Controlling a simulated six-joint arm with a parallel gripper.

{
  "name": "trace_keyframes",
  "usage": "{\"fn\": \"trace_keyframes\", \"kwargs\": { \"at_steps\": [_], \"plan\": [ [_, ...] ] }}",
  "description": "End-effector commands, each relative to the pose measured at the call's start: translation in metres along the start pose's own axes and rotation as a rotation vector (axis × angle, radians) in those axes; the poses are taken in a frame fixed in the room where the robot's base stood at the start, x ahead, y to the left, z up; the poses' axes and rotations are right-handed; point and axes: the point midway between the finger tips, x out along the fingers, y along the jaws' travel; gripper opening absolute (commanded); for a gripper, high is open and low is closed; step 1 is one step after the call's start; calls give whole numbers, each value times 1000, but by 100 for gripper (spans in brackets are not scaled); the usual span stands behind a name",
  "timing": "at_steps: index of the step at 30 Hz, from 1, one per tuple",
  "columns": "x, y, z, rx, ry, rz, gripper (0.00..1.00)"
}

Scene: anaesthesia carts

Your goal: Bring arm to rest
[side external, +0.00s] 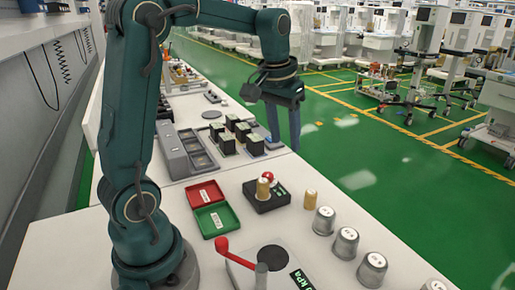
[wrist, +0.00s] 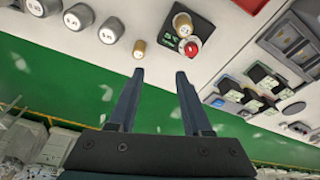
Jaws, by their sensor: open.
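My gripper (side external: 284,140) hangs in the air near the right edge of the white bench, fingers pointing down, beyond the black fixture. In the wrist view my gripper (wrist: 160,73) is open, with its two dark fingers apart and nothing between them. A black fixture (side external: 281,199) on the bench holds a brass cylinder (side external: 263,189) beside a red ball-shaped knob (side external: 268,176). Another brass cylinder (side external: 310,200) stands to its right; it also shows in the wrist view (wrist: 139,48), near the left fingertip in the picture.
Several grey weights (side external: 324,220) line the bench's right edge. A red tray (side external: 205,194) and a green tray (side external: 217,220) lie left of the fixture. A kPa device (side external: 297,281) with a red lever stands in front. Black boxes (side external: 226,143) and a grey case (side external: 172,150) sit farther back.

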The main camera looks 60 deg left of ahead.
Motion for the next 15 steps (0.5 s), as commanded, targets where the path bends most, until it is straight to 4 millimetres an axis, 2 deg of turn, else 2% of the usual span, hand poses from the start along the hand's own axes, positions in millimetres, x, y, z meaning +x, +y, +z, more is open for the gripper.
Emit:
{"fn": "trace_keyframes", "kwargs": {
  "at_steps": [1, 6, 10, 15],
  "plan": [
    [-13, 11, 10, 36, 35, 9, 50],
    [-41, 36, 49, 138, 127, 39, 50],
    [-52, 48, 83, 211, 193, 68, 50],
    [-51, 55, 127, 294, 262, 106, 50]
  ]
}}
